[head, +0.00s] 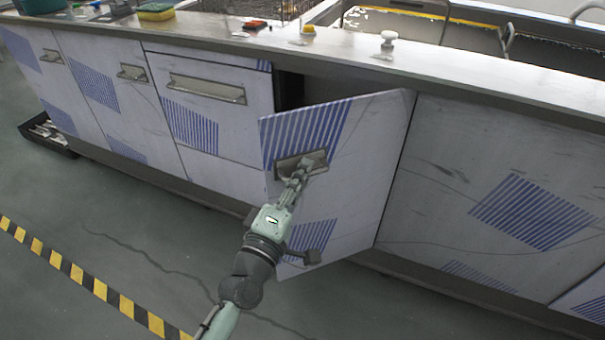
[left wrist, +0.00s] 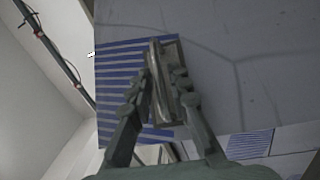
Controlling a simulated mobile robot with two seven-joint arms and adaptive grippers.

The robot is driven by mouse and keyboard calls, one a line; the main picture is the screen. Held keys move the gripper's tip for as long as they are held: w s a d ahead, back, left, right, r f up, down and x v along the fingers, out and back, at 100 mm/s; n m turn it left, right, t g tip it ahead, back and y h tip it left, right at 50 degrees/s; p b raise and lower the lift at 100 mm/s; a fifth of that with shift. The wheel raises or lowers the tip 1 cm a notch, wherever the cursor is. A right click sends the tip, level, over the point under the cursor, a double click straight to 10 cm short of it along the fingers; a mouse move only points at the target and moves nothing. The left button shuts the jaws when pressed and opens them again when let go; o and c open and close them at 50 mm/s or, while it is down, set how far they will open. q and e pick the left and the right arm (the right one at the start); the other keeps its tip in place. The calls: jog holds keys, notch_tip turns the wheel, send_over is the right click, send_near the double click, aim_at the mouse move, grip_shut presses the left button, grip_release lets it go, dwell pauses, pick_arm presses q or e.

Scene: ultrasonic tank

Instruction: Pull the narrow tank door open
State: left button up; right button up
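The narrow tank door (head: 362,140) is a white panel with blue stripes, hinged on its right side. It stands partly open, its left edge swung out from the counter front, with a dark gap showing behind its upper left. Its metal handle (head: 301,164) sits near the upper left edge. My left gripper (head: 303,170) is at this handle. In the left wrist view the two fingers lie on either side of the handle (left wrist: 160,85) and appear closed on it. The fingertips are partly hidden against the handle. My right gripper is in neither view.
Closed striped cabinet fronts (head: 100,85) with handles run to the left, and a wide panel (head: 500,190) lies to the right. A black tray (head: 47,136) sits on the floor at far left. The grey floor in front is open, with a yellow-black stripe (head: 85,278).

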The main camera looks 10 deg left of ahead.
pick_arm(q)
jog(key=r+v, duration=0.1)
jog(key=v, duration=0.6)
jog(key=shift+f, duration=0.5)
jog(key=shift+s+a, duration=0.1)
jog(key=shift+s, duration=0.05)
jog(key=shift+c, duration=0.4)
